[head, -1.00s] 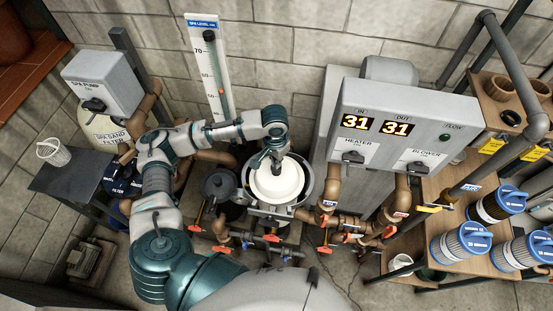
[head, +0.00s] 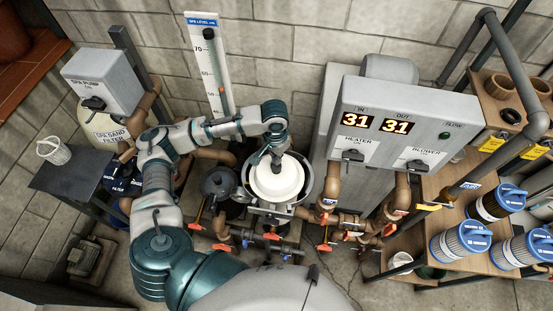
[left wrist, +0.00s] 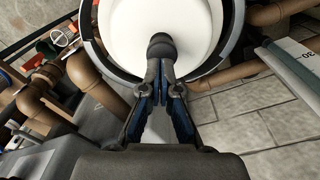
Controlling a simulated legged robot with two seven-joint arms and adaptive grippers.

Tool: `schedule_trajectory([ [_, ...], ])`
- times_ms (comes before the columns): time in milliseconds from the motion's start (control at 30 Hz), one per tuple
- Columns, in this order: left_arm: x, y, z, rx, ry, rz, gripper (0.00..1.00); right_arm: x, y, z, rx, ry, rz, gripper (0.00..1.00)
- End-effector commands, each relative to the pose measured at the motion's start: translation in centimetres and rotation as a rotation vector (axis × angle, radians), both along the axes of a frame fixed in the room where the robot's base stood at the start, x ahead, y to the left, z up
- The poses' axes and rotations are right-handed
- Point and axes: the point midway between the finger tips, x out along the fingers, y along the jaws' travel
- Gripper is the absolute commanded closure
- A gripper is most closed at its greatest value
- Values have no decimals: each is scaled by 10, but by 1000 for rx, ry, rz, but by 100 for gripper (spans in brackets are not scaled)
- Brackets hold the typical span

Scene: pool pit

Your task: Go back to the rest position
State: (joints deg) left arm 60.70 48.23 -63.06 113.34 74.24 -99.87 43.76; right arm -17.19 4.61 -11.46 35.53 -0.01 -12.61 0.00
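My left gripper (head: 277,157) points down at the middle of a round white lid (head: 275,184), which sits inside a round grey-rimmed housing (head: 308,186). In the left wrist view my left gripper's fingers (left wrist: 161,77) close together at a dark knob (left wrist: 160,44) on the white lid (left wrist: 197,22). They look shut on the knob; the contact itself is partly hidden. The left arm reaches in from the lower left and bends over to the housing. My right gripper is not in view.
The grey heater box (head: 395,120) reads 31 and 31 to the right of the housing. Brown pipes (head: 330,190) and red-handled valves surround its base. A dark round pot (head: 218,183) stands close on the left. Blue-topped filters (head: 460,242) stand on the right shelf. A white basket (head: 54,151) is on the left table.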

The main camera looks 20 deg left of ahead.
Motion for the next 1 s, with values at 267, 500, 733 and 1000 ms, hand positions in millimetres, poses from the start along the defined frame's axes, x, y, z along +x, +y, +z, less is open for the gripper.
schedule_trajectory([
  [267,1,0,19,-1,-2,-1,100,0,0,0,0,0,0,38],
  [500,0,0,35,0,-1,-1,100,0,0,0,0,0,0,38],
  [733,0,0,48,0,0,-1,100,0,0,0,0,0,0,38],
  [1000,0,0,51,0,0,-1,100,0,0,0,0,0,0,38],
])
